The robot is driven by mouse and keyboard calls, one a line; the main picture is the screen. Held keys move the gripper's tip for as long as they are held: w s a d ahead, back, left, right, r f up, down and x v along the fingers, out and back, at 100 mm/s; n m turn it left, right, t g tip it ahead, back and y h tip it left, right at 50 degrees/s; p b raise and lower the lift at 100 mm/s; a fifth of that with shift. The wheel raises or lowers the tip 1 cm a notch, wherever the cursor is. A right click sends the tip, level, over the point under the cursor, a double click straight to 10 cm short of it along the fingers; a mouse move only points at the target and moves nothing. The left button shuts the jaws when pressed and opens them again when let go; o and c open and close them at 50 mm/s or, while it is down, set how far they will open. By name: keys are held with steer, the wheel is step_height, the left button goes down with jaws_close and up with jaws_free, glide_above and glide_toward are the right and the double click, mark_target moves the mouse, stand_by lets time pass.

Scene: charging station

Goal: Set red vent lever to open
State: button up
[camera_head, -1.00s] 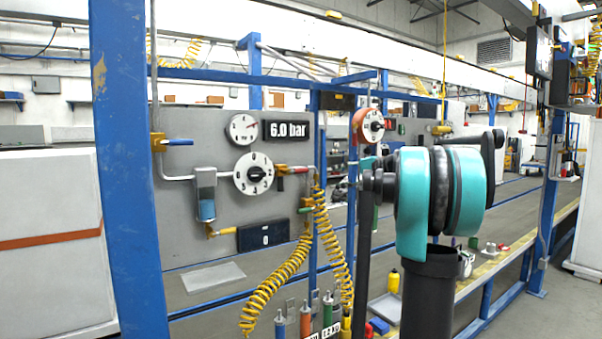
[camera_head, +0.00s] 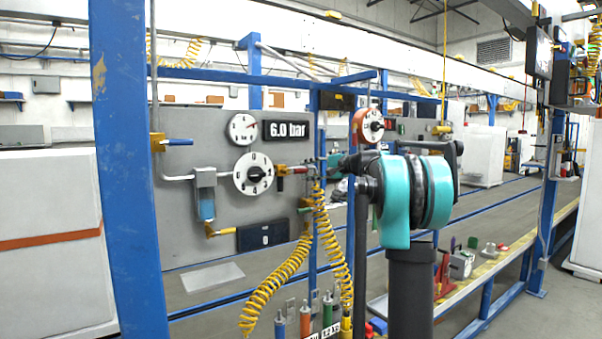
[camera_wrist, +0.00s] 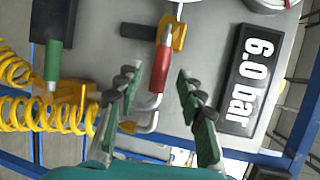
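The red vent lever (camera_wrist: 161,68) is in the wrist view, on a yellow valve body (camera_wrist: 179,38) on the grey panel. It lies roughly along the pipe, and it also shows small in the head view (camera_head: 298,170). My gripper (camera_wrist: 157,76) is open, its two green-padded fingers spread on either side of the red lever. A gap shows between the lever and each finger. How near the fingertips are to the panel is hard to tell. In the head view, my arm's wrist hides most of the gripper.
The 6.0 bar display (camera_wrist: 248,80) is right of the fingers in the wrist view. A green lever (camera_wrist: 53,60) and coiled yellow hoses (camera_wrist: 42,112) are to the left. In the head view, a blue post (camera_head: 130,170) stands left and a selector dial (camera_head: 253,174) is beside the valve.

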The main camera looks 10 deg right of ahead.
mark_target(303, 170)
steer(key=shift+x, duration=1.75)
steer(key=shift+c, duration=0.6)
jaws_close()
